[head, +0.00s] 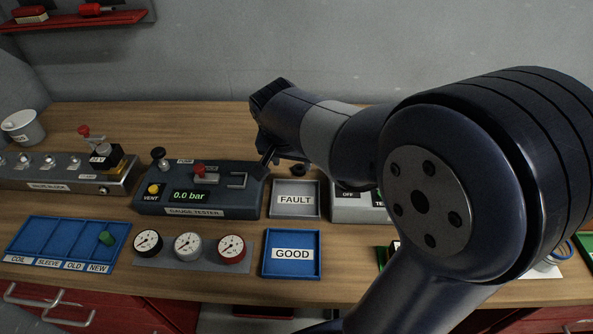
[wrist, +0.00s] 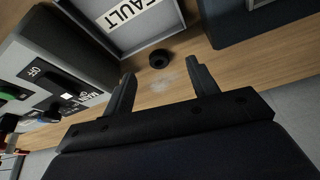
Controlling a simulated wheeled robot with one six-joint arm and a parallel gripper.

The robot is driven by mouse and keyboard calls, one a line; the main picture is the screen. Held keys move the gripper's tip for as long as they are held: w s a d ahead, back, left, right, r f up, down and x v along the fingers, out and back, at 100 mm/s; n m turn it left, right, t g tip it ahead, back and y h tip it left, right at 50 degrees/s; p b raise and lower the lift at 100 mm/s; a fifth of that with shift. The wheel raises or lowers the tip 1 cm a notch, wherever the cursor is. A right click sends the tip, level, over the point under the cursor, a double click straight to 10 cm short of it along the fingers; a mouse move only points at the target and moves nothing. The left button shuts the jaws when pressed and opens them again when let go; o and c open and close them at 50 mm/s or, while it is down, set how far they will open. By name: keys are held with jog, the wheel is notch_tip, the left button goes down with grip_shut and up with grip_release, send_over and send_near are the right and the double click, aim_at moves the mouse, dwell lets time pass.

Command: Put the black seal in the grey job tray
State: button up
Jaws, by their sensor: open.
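The black seal (wrist: 159,58) is a small dark ring lying on the wooden bench, just outside the wall of the grey tray labelled FAULT (wrist: 118,40). In the head view this grey tray (head: 294,213) stands right of the gauge tester; I see no other grey tray. My gripper (wrist: 160,74) is open and empty in the wrist view. Its two fingers point toward the seal, which shows between and slightly beyond the fingertips, not held. In the head view my arm covers much of the bench behind the tray, and the fingers are hard to make out.
The gauge tester (head: 200,192) stands left of the grey tray. A switch box (wrist: 62,85) is beside the tray's other side. A blue GOOD tray (head: 291,270) and several gauges (head: 188,246) lie nearer the front. A blue divided tray (head: 62,245) is at left.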

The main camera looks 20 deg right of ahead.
aim_at(299, 168)
jog(key=shift+w+d+f, duration=0.45)
jog(key=shift+d+f, duration=0.2)
jog(key=shift+f, duration=0.05)
jog(key=shift+w+r+x, duration=0.1)
jog(key=shift+w+x, duration=0.05)
jog(key=shift+x, duration=0.7)
jog(key=shift+w+r+x, duration=0.1)
jog(key=shift+w+x, duration=0.05)
jog(key=shift+x, duration=0.7)
jog(key=shift+w+x, duration=0.2)
jog(key=shift+x, duration=0.65)
jog(key=shift+d, duration=0.15)
jog(key=shift+c, duration=0.2)
jog(key=c, duration=1.1)
